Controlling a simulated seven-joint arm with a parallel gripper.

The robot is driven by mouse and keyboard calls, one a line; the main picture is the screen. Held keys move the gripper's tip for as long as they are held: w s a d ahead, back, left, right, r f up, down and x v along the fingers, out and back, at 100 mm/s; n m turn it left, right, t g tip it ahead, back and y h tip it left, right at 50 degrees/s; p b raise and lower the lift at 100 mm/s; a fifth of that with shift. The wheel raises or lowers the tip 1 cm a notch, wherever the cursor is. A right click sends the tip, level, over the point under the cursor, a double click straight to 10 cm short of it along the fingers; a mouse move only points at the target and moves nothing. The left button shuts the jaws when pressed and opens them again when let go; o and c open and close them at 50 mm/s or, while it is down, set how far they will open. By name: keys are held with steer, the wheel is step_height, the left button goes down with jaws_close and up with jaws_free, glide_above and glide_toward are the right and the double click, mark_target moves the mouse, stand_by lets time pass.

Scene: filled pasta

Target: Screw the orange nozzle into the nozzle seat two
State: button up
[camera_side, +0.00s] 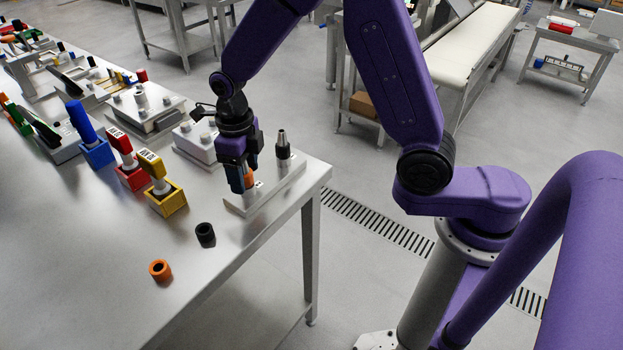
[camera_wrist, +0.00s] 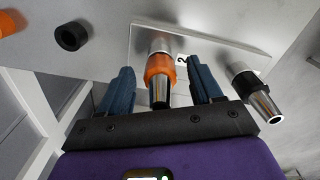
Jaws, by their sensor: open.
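The orange nozzle (camera_wrist: 160,70) has an orange collar and a dark metal tip. It stands at the seat marked 2 on a light plate (camera_wrist: 205,44); whether it is fully seated I cannot tell. My gripper (camera_wrist: 162,88) is open, with one blue finger on each side of the nozzle and a gap visible on both sides. In the side view my gripper (camera_side: 241,180) points down over the plate (camera_side: 264,196), and its fingers partly hide the orange nozzle (camera_side: 248,180).
A black-collared nozzle (camera_side: 283,147) stands on the same plate, close beside my gripper. A black ring (camera_side: 205,234) and an orange ring (camera_side: 160,270) lie on the table (camera_side: 110,255). Yellow (camera_side: 166,199), red (camera_side: 133,178) and blue (camera_side: 98,154) holders stand to the left. The table's front is mostly clear.

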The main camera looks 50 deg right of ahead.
steer(key=n, duration=0.3)
steer(key=shift+n, duration=0.3)
steer(key=n, duration=0.4)
steer(key=shift+n, duration=0.3)
steer(key=n, duration=1.5)
steer(key=shift+n, duration=0.4)
steer(key=n, duration=0.7)
